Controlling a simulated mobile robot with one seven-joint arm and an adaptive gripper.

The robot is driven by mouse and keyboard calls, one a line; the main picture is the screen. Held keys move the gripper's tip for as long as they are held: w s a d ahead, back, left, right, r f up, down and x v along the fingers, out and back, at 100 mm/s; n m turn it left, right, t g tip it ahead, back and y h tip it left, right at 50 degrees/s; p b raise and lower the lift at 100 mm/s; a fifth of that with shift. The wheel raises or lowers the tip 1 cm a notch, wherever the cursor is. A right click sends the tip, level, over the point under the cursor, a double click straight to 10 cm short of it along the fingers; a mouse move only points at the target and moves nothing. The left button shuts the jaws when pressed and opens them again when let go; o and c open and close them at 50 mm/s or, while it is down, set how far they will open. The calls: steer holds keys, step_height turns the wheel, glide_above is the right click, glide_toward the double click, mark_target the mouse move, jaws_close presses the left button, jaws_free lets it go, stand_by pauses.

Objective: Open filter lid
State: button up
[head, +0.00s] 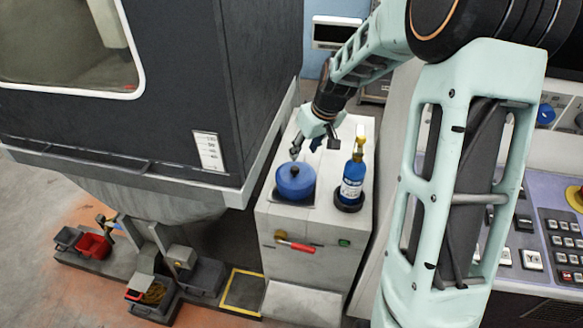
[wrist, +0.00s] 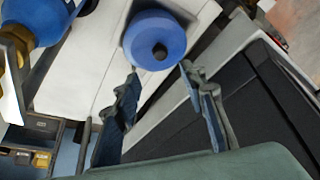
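The filter lid (head: 296,181) is a round blue cap with a dark knob in its middle. It sits closed on top of the white cabinet (head: 300,254). In the wrist view the lid (wrist: 146,37) is at the top centre, its dark knob facing the camera. My gripper (head: 306,147) is above and just behind the lid in the head view. In the wrist view my gripper (wrist: 158,75) has its two fingers spread wide, with nothing between them. The fingertips point toward the lid and look apart from the knob, though the exact gap is hard to tell.
A blue bottle (head: 353,181) with a brass valve stands right of the lid in a dark ring holder; it shows at the wrist view's upper left (wrist: 38,22). A dark machine (head: 150,90) rises at left. A red-handled valve (head: 296,245) is on the cabinet front.

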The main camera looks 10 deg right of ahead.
mark_target(295, 168)
steer(key=x, duration=1)
steer(key=shift+w+f+p, duration=0.2)
steer(key=shift+f+p, duration=0.1)
steer(key=shift+p, duration=0.05)
jaws_close()
